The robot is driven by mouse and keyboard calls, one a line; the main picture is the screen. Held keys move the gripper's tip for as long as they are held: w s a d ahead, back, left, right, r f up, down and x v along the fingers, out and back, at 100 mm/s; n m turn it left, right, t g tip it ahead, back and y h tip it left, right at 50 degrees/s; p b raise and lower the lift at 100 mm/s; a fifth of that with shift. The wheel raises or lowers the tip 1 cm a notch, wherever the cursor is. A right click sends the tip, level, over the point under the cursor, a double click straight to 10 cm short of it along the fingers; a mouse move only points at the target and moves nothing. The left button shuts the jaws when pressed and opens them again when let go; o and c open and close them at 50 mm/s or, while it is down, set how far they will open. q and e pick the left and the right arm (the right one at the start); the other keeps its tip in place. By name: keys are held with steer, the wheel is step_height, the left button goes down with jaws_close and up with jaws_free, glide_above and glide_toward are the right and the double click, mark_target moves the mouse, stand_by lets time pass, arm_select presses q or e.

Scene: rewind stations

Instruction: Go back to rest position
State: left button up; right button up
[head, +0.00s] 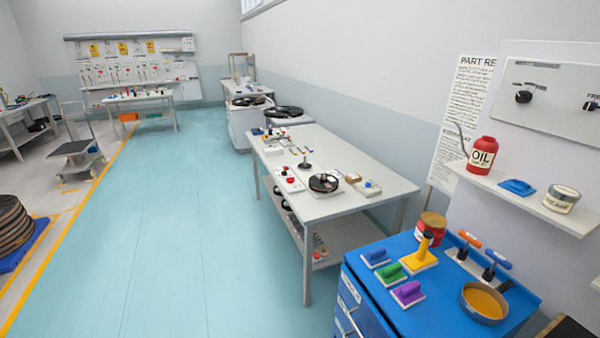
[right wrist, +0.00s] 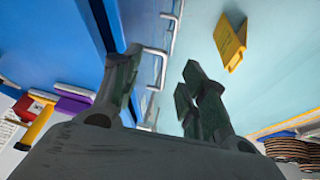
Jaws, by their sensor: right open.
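My right gripper (right wrist: 160,68) shows in the right wrist view with its two fingers apart and nothing between them. It is beside the blue cabinet (right wrist: 60,38), whose metal handles (right wrist: 163,55) show behind the fingers. No gripper shows clearly in the head view, and my left gripper is in neither view.
The blue cabinet's top (head: 440,313) holds green (head: 389,273) and purple (head: 408,292) blocks, a yellow-handled tool (head: 420,255) and a round pan (head: 484,303). A grey table (head: 345,160) stands behind. A yellow object (right wrist: 230,42) shows in the wrist view.

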steer(key=s+f+g, duration=0.2)
steer(key=s, duration=0.3)
steer(key=s+f+g, duration=0.1)
steer(key=s+f, duration=0.2)
steer(key=f, duration=3.1)
steer(key=s+d+f, duration=0.2)
steer(key=s+f, duration=0.7)
steer(key=s, duration=0.1)
steer(key=s+d+f+g, duration=0.1)
steer(key=s+d+f, duration=0.1)
steer(key=s+f, duration=0.7)
steer(key=shift+s+f, duration=0.2)
steer(key=shift+s, duration=1)
steer(key=shift+a, duration=0.1)
